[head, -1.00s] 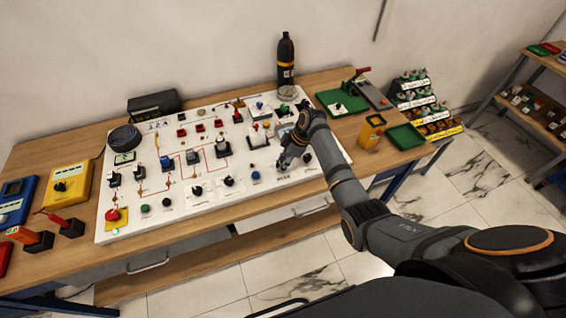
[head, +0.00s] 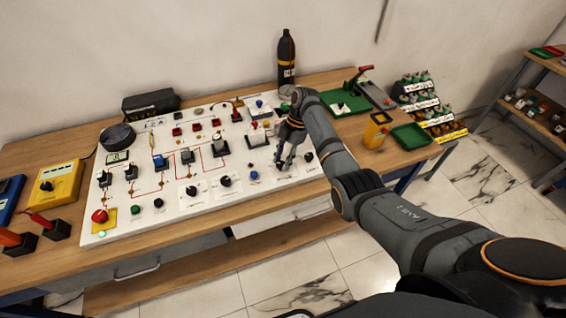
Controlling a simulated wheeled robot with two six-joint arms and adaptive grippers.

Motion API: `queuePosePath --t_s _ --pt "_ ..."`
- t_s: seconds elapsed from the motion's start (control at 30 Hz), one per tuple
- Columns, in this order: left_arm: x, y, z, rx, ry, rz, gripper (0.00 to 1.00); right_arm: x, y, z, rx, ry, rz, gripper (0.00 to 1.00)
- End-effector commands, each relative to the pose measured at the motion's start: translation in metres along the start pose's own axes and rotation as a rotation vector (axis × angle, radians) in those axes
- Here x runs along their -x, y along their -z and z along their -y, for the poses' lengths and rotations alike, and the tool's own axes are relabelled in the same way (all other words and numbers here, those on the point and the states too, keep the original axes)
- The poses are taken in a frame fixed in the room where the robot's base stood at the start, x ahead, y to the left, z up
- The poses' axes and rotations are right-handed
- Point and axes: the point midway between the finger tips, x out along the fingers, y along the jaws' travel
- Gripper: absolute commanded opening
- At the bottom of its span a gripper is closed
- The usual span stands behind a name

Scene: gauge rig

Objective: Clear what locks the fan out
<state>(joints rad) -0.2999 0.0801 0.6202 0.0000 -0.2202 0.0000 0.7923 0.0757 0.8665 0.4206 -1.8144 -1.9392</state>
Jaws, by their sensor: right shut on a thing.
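The white control panel (head: 165,212) lies on the wooden bench, with switches, knobs, lamps and red and orange circuit lines. My right gripper (head: 284,167) is at the panel's lower right, pointing down. It is shut on a small panel control, which its fingers mostly hide, so I cannot tell its type. A blue knob (head: 253,175) is just left of the gripper and a black knob (head: 308,157) is to its right. A red mushroom button (head: 100,216) sits on a yellow plate at the panel's lower left. I cannot make out a fan. My left gripper is out of view.
A dark bottle-shaped cylinder (head: 286,58) stands behind the panel. A yellow meter (head: 53,186) is at the left. My right forearm crosses the bench's front edge.

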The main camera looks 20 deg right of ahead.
Motion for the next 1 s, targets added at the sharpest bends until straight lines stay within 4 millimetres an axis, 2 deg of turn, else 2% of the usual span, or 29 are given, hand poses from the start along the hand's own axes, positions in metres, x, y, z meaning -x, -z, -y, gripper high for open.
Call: queuePosePath --t_s 0.2,0.67,0.7,0.87,1.0 --pt "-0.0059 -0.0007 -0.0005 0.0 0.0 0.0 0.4 0.0 -0.0001 -0.0009 0.047 0.018 0.001 0.0" --pt "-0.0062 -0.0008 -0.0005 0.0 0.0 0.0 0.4 0.0009 0.0002 -0.0011 0.058 0.022 0.001 0.0" --pt "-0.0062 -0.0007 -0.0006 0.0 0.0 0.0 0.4 0.0009 0.0002 -0.0011 0.058 0.022 0.001 0.34" --pt "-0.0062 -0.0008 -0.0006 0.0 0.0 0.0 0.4 0.0006 0.0001 -0.0009 0.057 0.023 0.001 0.54" --pt "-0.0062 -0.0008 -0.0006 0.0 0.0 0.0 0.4 0.0004 0.0 -0.0007 0.057 0.023 0.001 0.54"
